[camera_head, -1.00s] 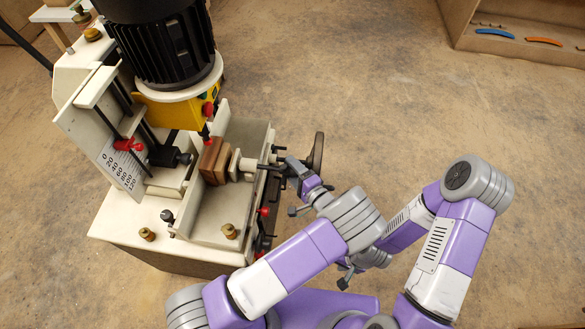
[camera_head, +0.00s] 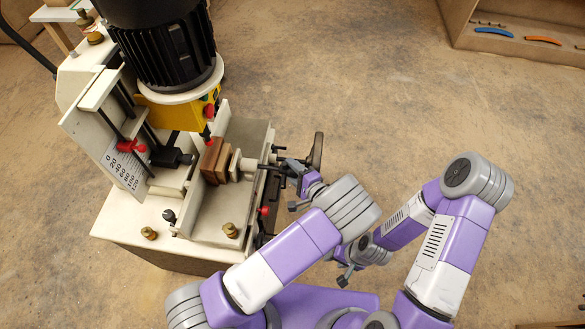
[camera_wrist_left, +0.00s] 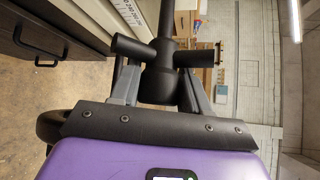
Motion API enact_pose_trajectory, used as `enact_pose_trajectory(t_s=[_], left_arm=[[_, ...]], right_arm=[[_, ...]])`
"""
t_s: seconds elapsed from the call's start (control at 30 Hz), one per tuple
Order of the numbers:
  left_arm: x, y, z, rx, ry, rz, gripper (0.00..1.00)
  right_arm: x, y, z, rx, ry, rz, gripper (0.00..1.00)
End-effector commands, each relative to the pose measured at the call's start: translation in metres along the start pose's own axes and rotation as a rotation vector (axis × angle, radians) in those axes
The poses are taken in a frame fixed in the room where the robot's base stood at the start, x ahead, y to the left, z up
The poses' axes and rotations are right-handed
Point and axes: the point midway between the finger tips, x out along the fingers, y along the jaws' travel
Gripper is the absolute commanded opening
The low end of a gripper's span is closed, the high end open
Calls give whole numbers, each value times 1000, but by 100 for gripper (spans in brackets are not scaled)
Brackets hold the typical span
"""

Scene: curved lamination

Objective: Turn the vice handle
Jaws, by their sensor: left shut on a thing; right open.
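The vice handle (camera_wrist_left: 160,75) is a black hub with bars. In the left wrist view it sits between the two grey fingers of my left gripper (camera_wrist_left: 160,88), which is shut on it. In the head view my left gripper (camera_head: 288,184) is at the outer end of the vice screw (camera_head: 262,167), and largely hides the handle. The vice holds a brown wooden block (camera_head: 214,161) between its jaws on the machine. My right gripper (camera_head: 345,276) is open and empty, below and to the right of the left one, partly hidden by my arms.
A dark handwheel (camera_head: 317,150) stands close to the right of my left gripper. The drilling machine's black motor (camera_head: 160,45) and yellow box (camera_head: 175,112) rise above the vice. A shelf (camera_head: 480,42) is at the far right. The floor between is clear.

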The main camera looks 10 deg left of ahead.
Motion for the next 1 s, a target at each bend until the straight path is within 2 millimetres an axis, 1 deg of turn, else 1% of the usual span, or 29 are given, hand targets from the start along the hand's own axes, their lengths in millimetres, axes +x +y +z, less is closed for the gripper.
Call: enact_pose_trajectory(t_s=[0.03, 0.1, 0.5, 0.7, 1.0], left_arm=[[-1, -2, 0, 24, 4, 32, 15], [-1, -1, 0, 63, 6, 71, 15], [-2, 0, -2, 243, 17, 249, 15], [-3, 1, -2, 289, 21, 293, 15], [-3, 2, -3, 305, 24, 308, 15]], right_arm=[[-5, -2, 0, 0, 0, 0, 43], [-8, -3, 0, 0, 0, 0, 43], [-20, -8, 1, 0, 0, 0, 43], [-23, -8, 1, 0, 0, 0, 43], [-23, -9, 1, 0, 0, 0, 43]])
